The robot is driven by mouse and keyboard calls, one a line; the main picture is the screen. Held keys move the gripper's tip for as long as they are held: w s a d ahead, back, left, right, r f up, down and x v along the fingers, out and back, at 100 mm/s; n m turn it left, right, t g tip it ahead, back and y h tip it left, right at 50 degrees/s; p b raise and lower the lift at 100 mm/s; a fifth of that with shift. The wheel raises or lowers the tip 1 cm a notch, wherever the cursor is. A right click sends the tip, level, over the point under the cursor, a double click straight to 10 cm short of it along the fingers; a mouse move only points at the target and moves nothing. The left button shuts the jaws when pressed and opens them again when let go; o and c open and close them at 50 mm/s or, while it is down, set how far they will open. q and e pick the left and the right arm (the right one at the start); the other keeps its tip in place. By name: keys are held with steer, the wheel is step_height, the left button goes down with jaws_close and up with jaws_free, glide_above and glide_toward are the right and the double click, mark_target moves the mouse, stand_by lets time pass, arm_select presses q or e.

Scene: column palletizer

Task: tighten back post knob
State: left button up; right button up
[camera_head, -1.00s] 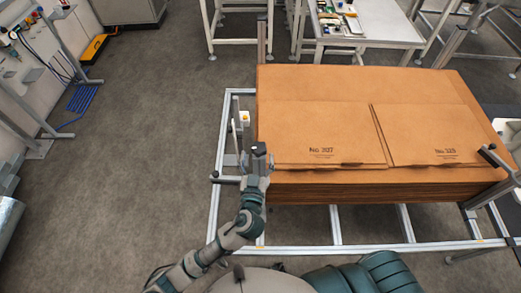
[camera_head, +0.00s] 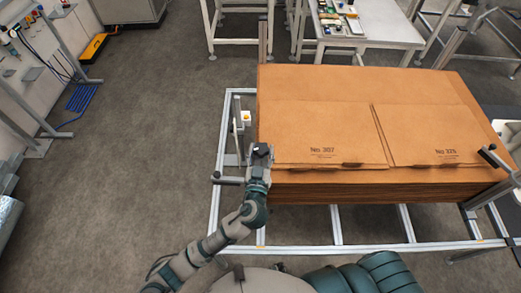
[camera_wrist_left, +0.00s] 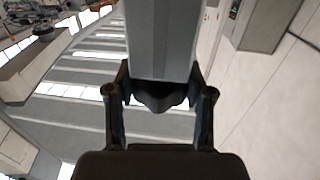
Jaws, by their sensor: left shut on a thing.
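My left gripper (camera_head: 260,152) is at the near left corner of the cardboard stack (camera_head: 395,192), seen from above in the head view. In the left wrist view, my left gripper (camera_wrist_left: 160,98) has its two fingers on either side of a dark knob (camera_wrist_left: 160,97) and is shut on it. The knob sits at the end of a grey metal post (camera_wrist_left: 160,40) that runs to the top of the picture. My right gripper is not in view.
An aluminium frame (camera_head: 216,205) surrounds the stack. A handle bar (camera_head: 228,180) and a small upright (camera_head: 237,130) stand left of my gripper. Another post (camera_head: 262,42) rises behind the stack.

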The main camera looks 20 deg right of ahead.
arm_select(q)
steer(key=shift+w+d+r, duration=0.1)
steer(key=shift+w, duration=0.05)
stand_by(1.4)
steer(key=o, duration=1.2)
steer(key=shift+s+a, duration=0.2)
steer(key=shift+s, duration=0.2)
steer(key=v, duration=1.1)
steer(key=shift+s, duration=0.1)
